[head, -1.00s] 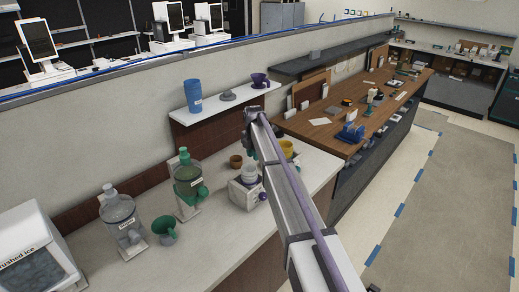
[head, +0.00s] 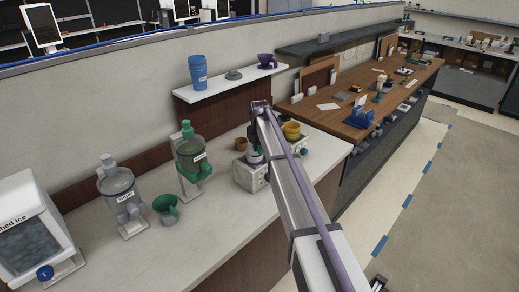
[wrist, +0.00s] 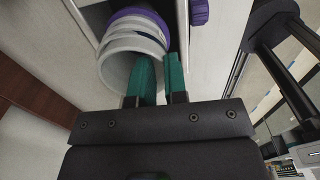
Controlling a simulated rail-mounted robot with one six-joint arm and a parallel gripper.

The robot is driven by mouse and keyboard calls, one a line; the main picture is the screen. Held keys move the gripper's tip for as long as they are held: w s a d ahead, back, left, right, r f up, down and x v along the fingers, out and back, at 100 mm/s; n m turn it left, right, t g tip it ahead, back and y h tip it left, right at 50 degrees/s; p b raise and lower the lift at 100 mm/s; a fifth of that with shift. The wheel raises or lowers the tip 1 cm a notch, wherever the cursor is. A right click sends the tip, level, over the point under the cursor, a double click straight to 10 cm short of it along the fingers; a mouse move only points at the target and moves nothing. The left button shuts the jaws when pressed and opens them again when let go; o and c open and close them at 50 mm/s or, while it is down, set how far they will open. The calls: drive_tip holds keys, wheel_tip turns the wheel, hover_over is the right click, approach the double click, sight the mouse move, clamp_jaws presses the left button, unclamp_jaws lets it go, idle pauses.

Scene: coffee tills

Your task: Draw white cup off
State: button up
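The white cup (wrist: 118,72) shows in the wrist view with its wide mouth toward the camera. Several pale rims and a purple ring (wrist: 138,18) lie beyond it, like nested cups. In the head view, a white cup (head: 255,158) is on a small grey-white machine (head: 243,178) on the counter, partly hidden by my arm. My gripper (wrist: 161,57) has two green fingers with a narrow gap between them. The left finger overlaps the cup's mouth and the right one is just outside its right edge. I cannot tell whether they press on the wall.
On the counter (head: 215,235) are a yellow cup (head: 291,131), a brown cup (head: 240,144), a green pitcher (head: 166,208), two dispensers (head: 190,157) (head: 121,195) and an ice bin (head: 30,235). A shelf (head: 220,86) above holds a blue tumbler (head: 197,72) and purple cup (head: 267,61).

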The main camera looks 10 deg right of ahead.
drive_tip(key=shift+r, duration=0.1)
clamp_jaws()
drive_tip(key=shift+r+p, duration=0.75)
drive_tip(key=shift+r+p, duration=1.75)
wheel_tip(320, 180, up, 6)
drive_tip(key=p, duration=0.5)
drive_tip(key=shift+f+p, duration=0.15)
drive_tip(key=shift+p, duration=0.2)
